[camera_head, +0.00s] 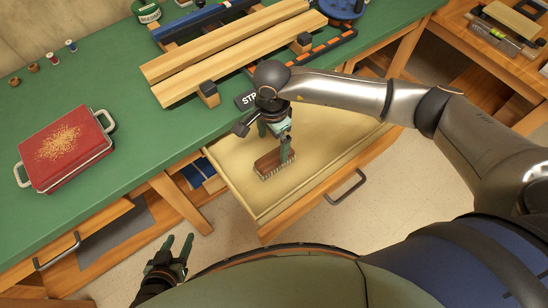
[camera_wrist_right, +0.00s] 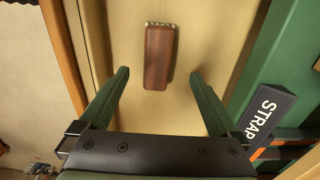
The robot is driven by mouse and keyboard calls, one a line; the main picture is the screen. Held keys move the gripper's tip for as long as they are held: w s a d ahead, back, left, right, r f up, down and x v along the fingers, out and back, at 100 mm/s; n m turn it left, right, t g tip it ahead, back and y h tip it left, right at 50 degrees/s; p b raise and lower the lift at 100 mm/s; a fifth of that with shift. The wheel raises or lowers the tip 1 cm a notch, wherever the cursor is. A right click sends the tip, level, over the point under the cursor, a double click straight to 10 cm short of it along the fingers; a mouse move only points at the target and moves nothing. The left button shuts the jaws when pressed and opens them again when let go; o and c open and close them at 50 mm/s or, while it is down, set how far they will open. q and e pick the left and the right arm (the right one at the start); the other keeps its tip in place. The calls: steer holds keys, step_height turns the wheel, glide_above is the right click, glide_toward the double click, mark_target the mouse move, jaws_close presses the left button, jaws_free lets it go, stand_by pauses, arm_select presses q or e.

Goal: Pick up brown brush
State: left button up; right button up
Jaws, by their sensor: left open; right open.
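The brown brush (camera_head: 270,163) lies in the open drawer (camera_head: 244,195), with its wooden back up and pale bristles at its lower edge. In the right wrist view the brush (camera_wrist_right: 159,57) lies ahead of the fingertips, centred between their lines. My right gripper (camera_head: 274,142) is over the drawer, open and pointing down at the brush; in the wrist view its two green fingers (camera_wrist_right: 158,82) are apart with nothing between them. In the head view one finger overlaps the brush; I cannot tell whether it touches. My left gripper (camera_head: 180,247) is open and empty at the lower left, away from the bench.
The green bench top (camera_head: 120,160) bears a red tray (camera_head: 66,150) with crumbs, thread spools (camera_head: 71,46) and wooden beams (camera_head: 235,50). A dark block marked STRAP (camera_wrist_right: 265,118) stands by the drawer. The drawer front has a dark handle (camera_head: 346,190). The drawer floor around the brush is clear.

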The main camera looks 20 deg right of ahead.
mark_target(275, 156)
steer(key=shift+s+d+f+p, duration=0.1)
steer(key=shift+f+p, duration=0.1)
steer(key=shift+f, duration=1.6)
steer(key=shift+s+d+f+p, duration=0.1)
steer(key=shift+f+p, duration=0.05)
steer(key=shift+f, duration=1.6)
steer(key=c, duration=1.5)
steer(key=shift+r, duration=0.2)
steer(key=shift+w+r, duration=0.1)
steer(key=shift+r, duration=0.5)
steer(key=s+r, duration=0.3)
steer(key=s, duration=0.1)
steer(key=s+r, duration=0.4)
steer(key=s, duration=0.1)
steer(key=s+r, duration=0.4)
steer(key=s, duration=0.1)
steer(key=shift+s+a+r+b, duration=0.1)
steer(key=shift+r+b, duration=0.15)
steer(key=shift+b, duration=0.15)
steer(key=o, duration=0.9)
steer(key=shift+c, duration=0.2)
steer(key=c, duration=0.6)
